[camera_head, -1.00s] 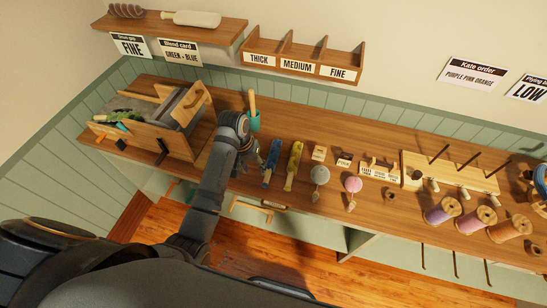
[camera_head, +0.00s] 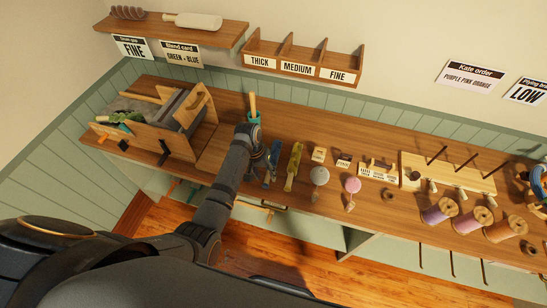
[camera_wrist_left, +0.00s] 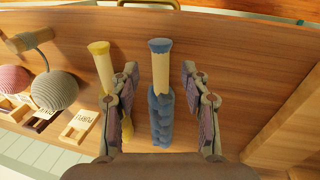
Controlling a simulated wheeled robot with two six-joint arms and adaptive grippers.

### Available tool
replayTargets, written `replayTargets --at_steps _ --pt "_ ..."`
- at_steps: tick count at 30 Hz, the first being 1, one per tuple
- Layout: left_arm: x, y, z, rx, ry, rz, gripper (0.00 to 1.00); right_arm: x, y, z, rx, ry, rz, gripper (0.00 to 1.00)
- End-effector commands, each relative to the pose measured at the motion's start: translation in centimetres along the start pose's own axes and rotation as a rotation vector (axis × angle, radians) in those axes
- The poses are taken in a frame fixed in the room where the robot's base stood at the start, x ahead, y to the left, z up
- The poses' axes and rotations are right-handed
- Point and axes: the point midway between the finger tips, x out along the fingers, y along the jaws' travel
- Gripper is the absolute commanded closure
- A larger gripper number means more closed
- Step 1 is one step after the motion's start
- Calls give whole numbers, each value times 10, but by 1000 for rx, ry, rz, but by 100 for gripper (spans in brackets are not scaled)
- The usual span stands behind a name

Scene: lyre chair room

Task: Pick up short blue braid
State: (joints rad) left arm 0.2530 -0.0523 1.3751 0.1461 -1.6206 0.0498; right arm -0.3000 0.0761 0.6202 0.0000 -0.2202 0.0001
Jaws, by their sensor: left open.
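The short blue braid (camera_head: 272,163) lies on the wooden bench in the head view, just right of my left gripper (camera_head: 258,156), which partly covers it. In the left wrist view the blue braid (camera_wrist_left: 161,112) has a pale wooden section with a blue end. There, my open left gripper (camera_wrist_left: 160,98) has one finger on each side of the braid, with gaps on both sides. I cannot tell how high the fingers are above the bench. A yellow braid (camera_head: 293,167) lies to the right of the blue one; in the wrist view it passes behind the left finger. My right gripper is not seen.
A wooden box (camera_head: 150,140) with a drum stands left on the bench. Grey (camera_head: 319,176) and pink (camera_head: 352,185) yarn balls, small labelled blocks and several thread spools (camera_head: 470,218) are to the right.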

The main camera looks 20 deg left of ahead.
Motion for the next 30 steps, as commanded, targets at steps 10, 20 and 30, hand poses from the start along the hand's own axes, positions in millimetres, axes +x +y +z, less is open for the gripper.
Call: replayTargets --at_steps 10,20,30 --pt "29 -1 2 0 1 -1 53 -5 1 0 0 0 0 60" --pt "28 -1 2 0 1 -1 86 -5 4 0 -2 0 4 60" --pt "28 -1 2 0 2 -1 100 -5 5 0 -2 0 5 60"
